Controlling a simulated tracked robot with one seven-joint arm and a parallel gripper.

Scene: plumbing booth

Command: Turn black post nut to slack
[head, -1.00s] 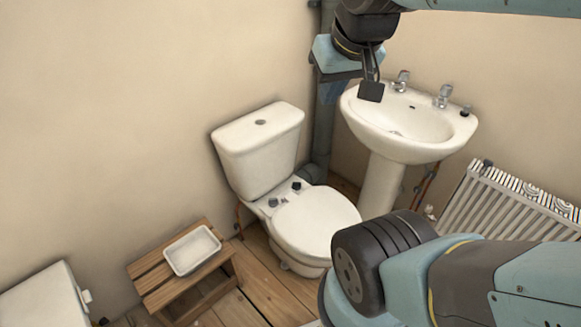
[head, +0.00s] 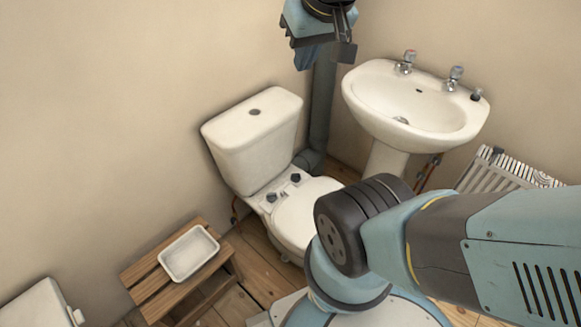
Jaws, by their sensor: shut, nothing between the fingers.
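Two small black nuts sit on the white ledge of the toilet (head: 278,216) behind its lid, a left one (head: 271,198) and a right one (head: 295,178). They look like the black post nuts; their thread and tightness are too small to make out. My gripper (head: 346,52) is at the top of the head view, in front of the grey pipe and left of the basin. It is high above the toilet, well apart from the nuts. Its fingers are shut and empty.
The white cistern (head: 247,141) rises behind the nuts. A basin (head: 415,112) with two taps stands to the right, and a radiator (head: 498,172) beyond it. A wooden stool (head: 147,280) with a white tray (head: 188,280) is at the left. A grey pipe (head: 322,105) runs up the corner.

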